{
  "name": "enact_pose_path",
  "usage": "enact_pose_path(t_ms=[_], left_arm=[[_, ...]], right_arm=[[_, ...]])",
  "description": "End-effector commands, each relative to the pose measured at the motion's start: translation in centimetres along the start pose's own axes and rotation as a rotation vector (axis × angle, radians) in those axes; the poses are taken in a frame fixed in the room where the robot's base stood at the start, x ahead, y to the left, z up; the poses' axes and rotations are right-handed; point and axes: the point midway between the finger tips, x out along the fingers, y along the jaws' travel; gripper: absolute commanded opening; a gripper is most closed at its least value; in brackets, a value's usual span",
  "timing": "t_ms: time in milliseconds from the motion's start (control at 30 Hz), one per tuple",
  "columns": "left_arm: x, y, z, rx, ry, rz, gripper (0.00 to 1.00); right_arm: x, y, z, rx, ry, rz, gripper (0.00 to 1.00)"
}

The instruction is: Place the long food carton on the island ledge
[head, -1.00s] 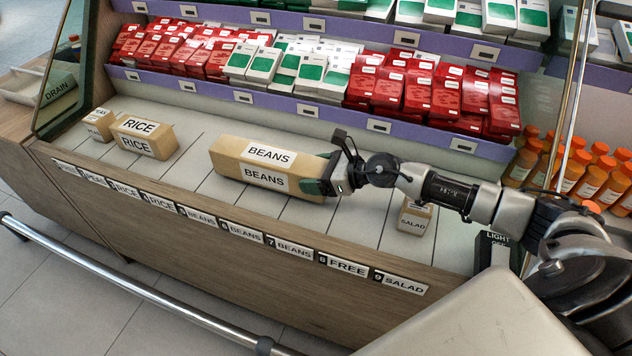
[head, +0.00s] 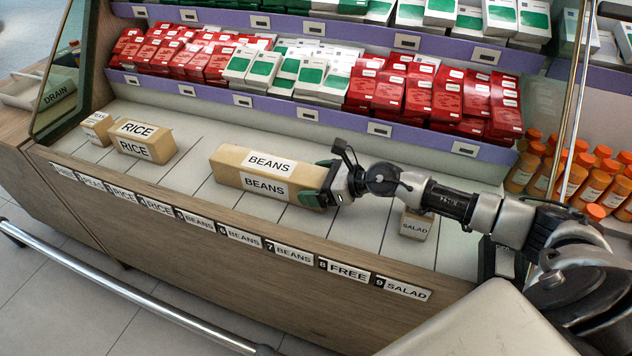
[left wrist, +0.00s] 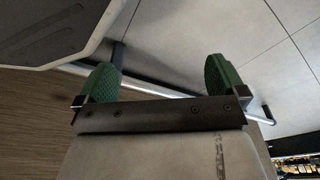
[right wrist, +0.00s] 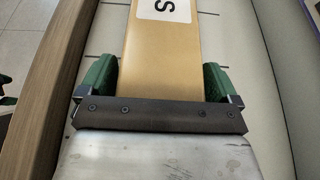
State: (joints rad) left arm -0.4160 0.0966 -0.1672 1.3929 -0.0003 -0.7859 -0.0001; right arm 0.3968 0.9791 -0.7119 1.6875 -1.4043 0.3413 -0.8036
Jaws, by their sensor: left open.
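The long food carton (head: 235,170), brown with white BEANS labels, lies across the tiled ledge (head: 200,196) in the head view. My right gripper (head: 328,184) is at its right end. Whether the carton's underside touches the ledge cannot be told. My left gripper (left wrist: 162,78) is open and empty above the floor in the left wrist view; it is outside the head view.
A RICE carton (head: 163,140) and a smaller carton (head: 97,128) stand at the left. A SALAD carton (head: 416,225) stands right, below my right arm. A purple-edged shelf (head: 300,110) with red and green-white boxes runs behind. Numbered labels line the ledge's front.

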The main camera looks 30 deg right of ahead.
Motion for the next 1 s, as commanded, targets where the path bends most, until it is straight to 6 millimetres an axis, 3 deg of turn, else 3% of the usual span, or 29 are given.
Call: enact_pose_path(t_ms=[400, 500, 700, 1000], left_arm=[[0.1, 0.0, 0.3, 0.0, 0.003, 0.0, 1.0], [0.5, 0.0, 0.6, 0.0, -0.008, 0.0, 1.0], [-1.6, -0.1, -2.0, -0.004, 0.021, -0.002, 1.0], [-4.1, -0.3, -3.7, -0.007, 0.032, -0.004, 1.0]], right_arm=[[-0.2, 0.0, 0.4, -0.001, 0.0, 0.0, 1.0], [-2.0, -0.1, -0.1, 0.0, 0.004, -0.002, 1.0], [-6.4, 0.0, -0.2, -0.003, 0.007, 0.0, 1.0], [-10.2, 0.0, -0.1, 0.004, 0.005, -0.002, 1.0]])
